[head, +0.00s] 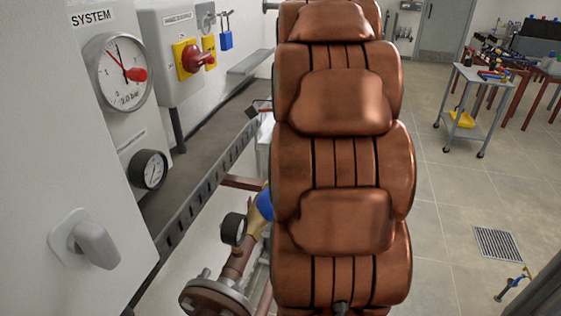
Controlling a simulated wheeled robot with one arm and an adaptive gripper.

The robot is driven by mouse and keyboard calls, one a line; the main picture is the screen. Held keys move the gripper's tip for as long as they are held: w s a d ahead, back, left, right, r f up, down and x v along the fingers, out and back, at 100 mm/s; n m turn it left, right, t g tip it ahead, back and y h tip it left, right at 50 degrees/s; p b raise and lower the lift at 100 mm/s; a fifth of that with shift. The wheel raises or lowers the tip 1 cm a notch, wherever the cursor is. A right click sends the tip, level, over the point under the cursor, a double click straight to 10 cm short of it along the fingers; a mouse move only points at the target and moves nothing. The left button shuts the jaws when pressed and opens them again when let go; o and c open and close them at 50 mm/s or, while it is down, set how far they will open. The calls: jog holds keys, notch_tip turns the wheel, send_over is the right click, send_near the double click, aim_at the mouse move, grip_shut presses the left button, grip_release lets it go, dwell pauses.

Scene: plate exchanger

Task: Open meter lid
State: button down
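A large round meter (120,72) with a white face and grey rim is on the grey panel labelled SYSTEM, at the upper left of the head view. A red knob (136,74) sits at the right of its face. I cannot make out a separate lid or whether one is open. A smaller black-rimmed gauge (148,170) is below it. Another dark gauge (233,228) stands on the piping lower down. My gripper is not in view. The middle of the view is blocked, hiding what is behind.
A grey handle (85,240) sticks out of the panel at the lower left. A red rotary switch (196,58) on a yellow plate and a blue padlock (226,40) are farther back. Open tiled floor lies right, with a trolley (471,100) and a floor grate (497,244).

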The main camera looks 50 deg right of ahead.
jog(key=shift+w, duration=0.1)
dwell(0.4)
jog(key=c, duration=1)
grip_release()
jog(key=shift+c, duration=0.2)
